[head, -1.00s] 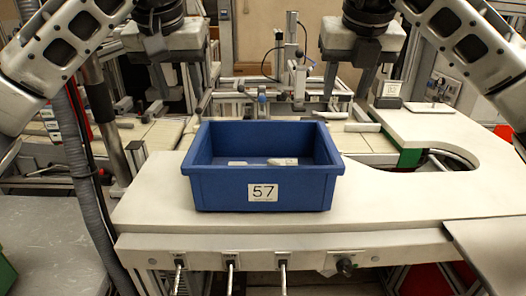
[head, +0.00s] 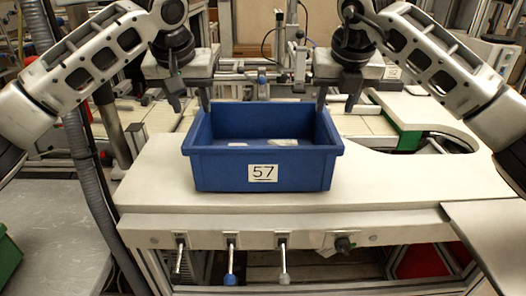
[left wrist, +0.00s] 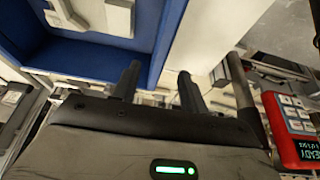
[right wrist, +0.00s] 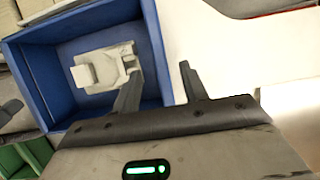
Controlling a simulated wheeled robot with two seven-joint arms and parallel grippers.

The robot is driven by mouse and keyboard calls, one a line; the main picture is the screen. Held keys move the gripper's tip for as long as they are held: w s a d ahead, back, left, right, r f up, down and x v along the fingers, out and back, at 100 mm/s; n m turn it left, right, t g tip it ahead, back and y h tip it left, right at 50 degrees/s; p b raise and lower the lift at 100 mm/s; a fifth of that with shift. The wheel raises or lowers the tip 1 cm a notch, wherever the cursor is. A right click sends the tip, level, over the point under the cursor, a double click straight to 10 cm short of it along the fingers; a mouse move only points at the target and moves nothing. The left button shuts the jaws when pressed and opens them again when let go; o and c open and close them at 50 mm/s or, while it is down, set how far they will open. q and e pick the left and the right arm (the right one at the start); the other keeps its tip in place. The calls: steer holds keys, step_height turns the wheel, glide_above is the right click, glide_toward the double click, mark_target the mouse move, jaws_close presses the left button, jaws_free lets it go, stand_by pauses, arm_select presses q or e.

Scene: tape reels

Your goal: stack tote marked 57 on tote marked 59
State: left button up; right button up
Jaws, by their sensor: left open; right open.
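The blue tote marked 57 (head: 215,171) stands upright on the white bench, its label facing me, with pale grey parts (right wrist: 103,72) inside. My left gripper (head: 190,103) is open at the tote's left rim; in the left wrist view its fingers (left wrist: 158,82) lie on either side of the blue wall. My right gripper (head: 337,105) is open at the right rim; in the right wrist view one finger is on the inner side of the wall and the other over the outside (right wrist: 160,82). Neither is closed on it. I see no tote marked 59.
The white bench (head: 400,185) has free room right of the tote and a curved cutout further right. Levers and a knob (head: 343,244) line its front. A green object (head: 8,258) shows at the left edge, no label visible. A red device (left wrist: 292,128) is beyond my left gripper.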

mark_target(197, 121)
arm_select(q)
steer(key=x, duration=0.6)
steer(key=shift+w+f, duration=0.15)
steer(key=shift+f, duration=0.05)
arm_select(e)
steer(key=x, duration=0.6)
steer(key=shift+w+f, duration=0.15)
steer(key=shift+f, duration=0.1)
arm_select(q)
jaws_close()
arm_select(e)
jaws_close()
steer(key=shift+r, duration=0.1)
